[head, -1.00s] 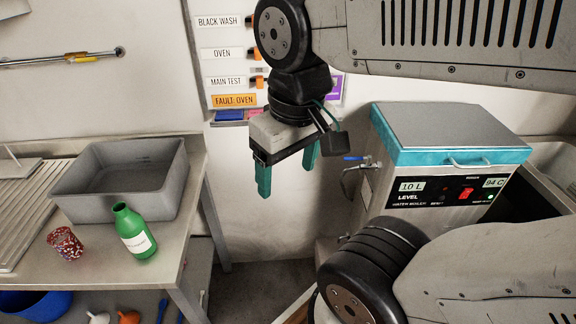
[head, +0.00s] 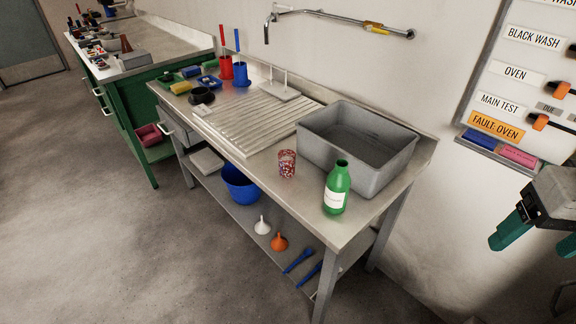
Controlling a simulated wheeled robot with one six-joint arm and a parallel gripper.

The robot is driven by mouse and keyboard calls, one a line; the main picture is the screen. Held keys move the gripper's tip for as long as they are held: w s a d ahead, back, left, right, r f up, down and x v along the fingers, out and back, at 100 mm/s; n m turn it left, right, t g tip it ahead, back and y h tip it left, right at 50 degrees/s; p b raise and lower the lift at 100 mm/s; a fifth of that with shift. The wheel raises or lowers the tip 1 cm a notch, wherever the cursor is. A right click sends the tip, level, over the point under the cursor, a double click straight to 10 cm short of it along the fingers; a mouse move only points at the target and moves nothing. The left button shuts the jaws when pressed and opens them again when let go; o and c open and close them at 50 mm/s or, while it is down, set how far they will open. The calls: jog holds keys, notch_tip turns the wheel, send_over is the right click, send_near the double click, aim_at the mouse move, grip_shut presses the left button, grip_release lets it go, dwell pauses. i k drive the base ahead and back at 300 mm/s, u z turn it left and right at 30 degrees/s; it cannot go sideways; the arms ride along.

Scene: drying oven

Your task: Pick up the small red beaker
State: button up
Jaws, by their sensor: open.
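A small red speckled beaker (head: 287,163) stands upright on the steel bench, in front of the grey basin's left end. A green bottle (head: 337,188) with a white label stands to its right, apart from it. My gripper (head: 532,242) is at the right edge, partly cut off by the frame. Its teal fingers are apart, with nothing seen between them. It is well to the right of the beaker, beyond the bench end.
The grey basin (head: 387,178) stands behind the beaker and bottle. A ribbed drainboard (head: 250,128) lies to the left. Red (head: 226,68) and blue (head: 241,75) cups stand at the back. The floor (head: 150,250) in front is clear.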

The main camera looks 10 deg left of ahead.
aim_at(286, 157)
jog(key=z, duration=3.35)
jog(key=k, duration=2.85)
jog(key=u, duration=2.1)
